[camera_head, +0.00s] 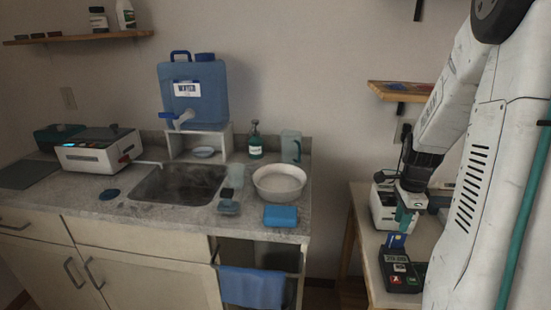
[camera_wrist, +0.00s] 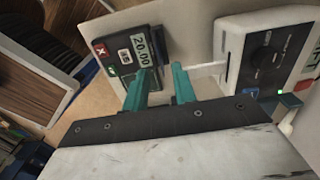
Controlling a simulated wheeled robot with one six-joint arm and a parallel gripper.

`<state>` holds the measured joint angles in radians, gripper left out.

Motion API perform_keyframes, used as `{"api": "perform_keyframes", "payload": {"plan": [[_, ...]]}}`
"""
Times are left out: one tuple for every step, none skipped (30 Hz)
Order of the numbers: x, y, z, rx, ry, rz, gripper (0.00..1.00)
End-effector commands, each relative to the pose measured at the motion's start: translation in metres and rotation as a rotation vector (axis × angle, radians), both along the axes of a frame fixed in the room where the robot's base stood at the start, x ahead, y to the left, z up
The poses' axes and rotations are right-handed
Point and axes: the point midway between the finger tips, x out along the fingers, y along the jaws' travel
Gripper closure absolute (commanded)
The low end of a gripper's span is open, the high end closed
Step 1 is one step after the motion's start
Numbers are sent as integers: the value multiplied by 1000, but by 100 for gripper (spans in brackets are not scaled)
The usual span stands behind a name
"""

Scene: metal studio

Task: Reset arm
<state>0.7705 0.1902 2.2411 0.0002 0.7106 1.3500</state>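My gripper (camera_head: 404,218) is at the right in the head view, above the small side table. In the wrist view its two teal fingers (camera_wrist: 160,72) stand apart with nothing seen between them, so it is open. A dark payment terminal (camera_head: 402,272) with red and green buttons lies on the table below the gripper. In the wrist view the terminal (camera_wrist: 132,50) reads 20.00 and lies just beyond the fingers.
A white machine with a dark knob (camera_wrist: 268,52) stands beside the terminal on the side table (camera_head: 362,225). A wooden shelf (camera_head: 400,92) is on the wall near my arm. At left is a counter with a sink (camera_head: 180,184), a blue water jug (camera_head: 193,95) and a white bowl (camera_head: 279,182).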

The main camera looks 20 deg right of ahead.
Motion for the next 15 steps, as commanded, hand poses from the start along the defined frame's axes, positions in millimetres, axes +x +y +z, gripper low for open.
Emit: {"api": "perform_keyframes", "payload": {"plan": [[0, 0, 0, 0, 0, 0, 73], [0, 0, 0, 0, 0, 1, 73], [0, 0, 0, 0, 0, 8, 73], [0, 0, 0, 1, 1, 19, 73], [0, 0, 0, 2, 2, 34, 73], [-1, 1, 0, 7, 7, 64, 73], [-3, 3, 0, 14, 13, 94, 73], [-5, 5, -1, 23, 20, 128, 73], [-9, 9, -2, 39, 33, 181, 73], [-13, 13, -3, 55, 46, 226, 73], [-18, 17, -3, 70, 55, 272, 73], [-23, 23, 0, 88, 65, 340, 73], [-26, 30, 4, 98, 69, 396, 73], [-29, 37, 9, 109, 73, 456, 73], [-32, 48, 17, 121, 76, 542, 73]]}}
